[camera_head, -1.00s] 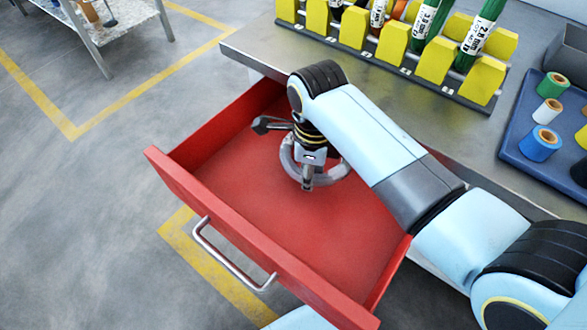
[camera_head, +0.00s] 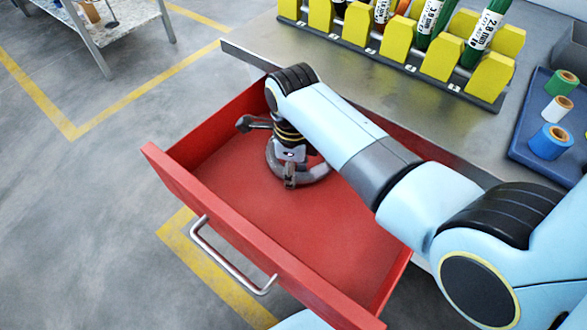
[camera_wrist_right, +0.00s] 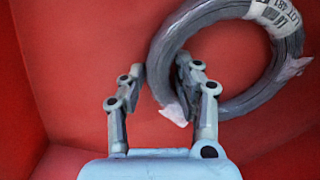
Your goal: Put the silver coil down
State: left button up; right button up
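The silver coil (camera_head: 318,174) is a grey wire ring inside the open red drawer (camera_head: 265,215). In the right wrist view the coil (camera_wrist_right: 236,104) shows a white label and pale wraps against the red drawer floor. My right gripper (camera_head: 290,170) points down into the drawer. In the wrist view its fingers (camera_wrist_right: 162,78) straddle the coil's band, one outside and one inside the ring, close against it. The coil is at or just above the drawer floor; I cannot tell if it touches. My left gripper is not in view.
The drawer's red walls surround the coil, with bare floor toward the front right. A metal worktop (camera_head: 330,62) holds a yellow rack (camera_head: 395,38) of coils and a blue tray (camera_head: 525,135) of spools. A shelf (camera_head: 125,22) stands far left.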

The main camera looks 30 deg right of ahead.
jog(key=shift+o, duration=1.2)
notch_tip(320, 180, up, 12)
jog(key=p, duration=0.3)
